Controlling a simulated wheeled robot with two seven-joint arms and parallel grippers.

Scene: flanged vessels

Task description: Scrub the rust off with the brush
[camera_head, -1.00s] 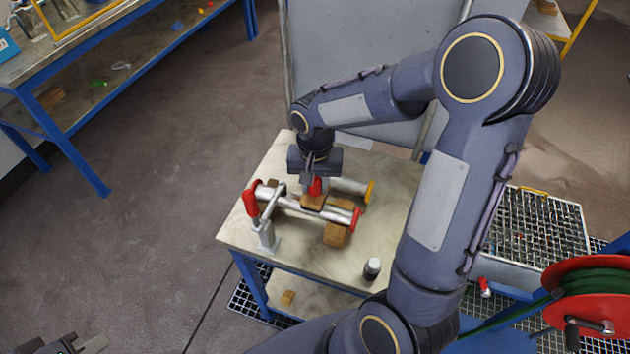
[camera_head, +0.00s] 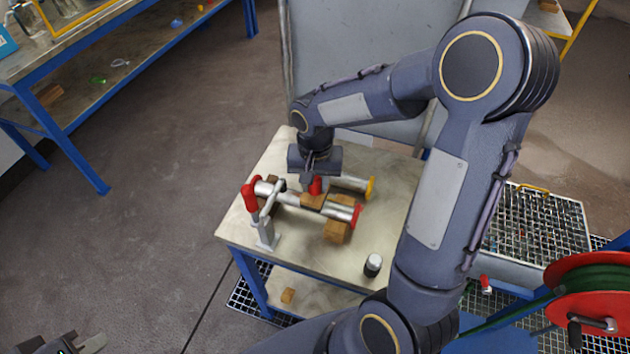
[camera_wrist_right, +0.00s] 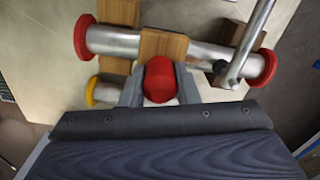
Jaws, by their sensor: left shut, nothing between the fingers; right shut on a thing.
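The brush has a wooden block (camera_head: 313,200) and a red handle (camera_head: 316,187). My right gripper (camera_wrist_right: 160,85) is shut on the red handle, with one finger on each side. The wooden block lies across the silver pipe (camera_head: 335,212) with red end flanges, seeming to touch its top. This pipe rests on wooden blocks (camera_head: 337,231), near the clamp (camera_head: 266,233) with a red handle. In the right wrist view, the pipe (camera_wrist_right: 115,42) shows on both sides of the brush. I cannot make out rust on it. My left gripper (camera_head: 78,346) is at the bottom left, shut and empty, far from the table.
A second pipe (camera_head: 348,183) with a yellow flange lies behind the first. A small dark bottle with a white cap (camera_head: 372,265) stands at the table's front right. The table top (camera_head: 390,200) is clear to the right. A hose reel (camera_head: 590,290) stands at the right.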

